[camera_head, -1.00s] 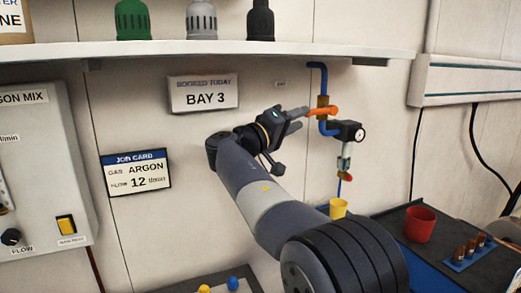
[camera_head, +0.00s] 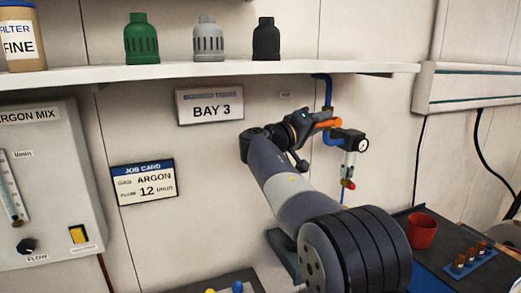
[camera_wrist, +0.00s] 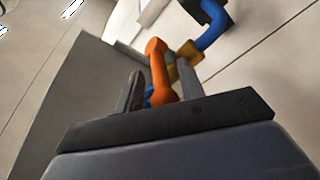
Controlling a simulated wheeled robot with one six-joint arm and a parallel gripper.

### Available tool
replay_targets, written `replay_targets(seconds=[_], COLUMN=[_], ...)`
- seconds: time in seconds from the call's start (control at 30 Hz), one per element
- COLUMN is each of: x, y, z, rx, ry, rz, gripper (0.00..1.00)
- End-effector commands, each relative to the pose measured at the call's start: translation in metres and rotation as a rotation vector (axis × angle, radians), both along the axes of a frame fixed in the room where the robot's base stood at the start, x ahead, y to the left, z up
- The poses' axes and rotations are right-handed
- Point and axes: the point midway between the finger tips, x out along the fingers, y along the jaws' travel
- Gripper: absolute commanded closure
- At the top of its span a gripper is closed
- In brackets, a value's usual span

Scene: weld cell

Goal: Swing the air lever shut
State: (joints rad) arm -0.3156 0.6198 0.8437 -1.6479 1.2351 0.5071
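The orange air lever (camera_head: 328,124) sticks out to the left from a brass valve on the blue air pipe (camera_head: 329,92), roughly crosswise to the pipe. My gripper (camera_head: 319,119) is at the lever, partly hiding it and the valve. In the wrist view the lever (camera_wrist: 158,70) stands between my two spread fingers (camera_wrist: 162,92), with a gap visible on each side. The brass valve body (camera_wrist: 186,56) and blue pipe (camera_wrist: 213,28) lie just beyond the fingertips. Whether a finger touches the lever cannot be told.
A round gauge (camera_head: 362,145) and a red-tipped fitting (camera_head: 348,183) hang right below the valve. A red cup (camera_head: 422,231) stands on a dark bench at right. The wall left of the gripper carries signs.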

Motion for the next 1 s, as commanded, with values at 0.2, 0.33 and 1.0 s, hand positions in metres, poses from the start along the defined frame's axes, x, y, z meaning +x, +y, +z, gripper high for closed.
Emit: replay_targets(seconds=[0.2, 0.33, 1.0], x=[0.0, 0.0, -0.046], y=[0.0, 0.0, 0.063], z=[-0.001, -0.002, -0.021], rx=[-0.002, -0.012, -0.07], ry=[-0.001, -0.005, -0.029], rz=[0.0, 0.0, 0.005], gripper=[0.63, 0.63, 0.63])
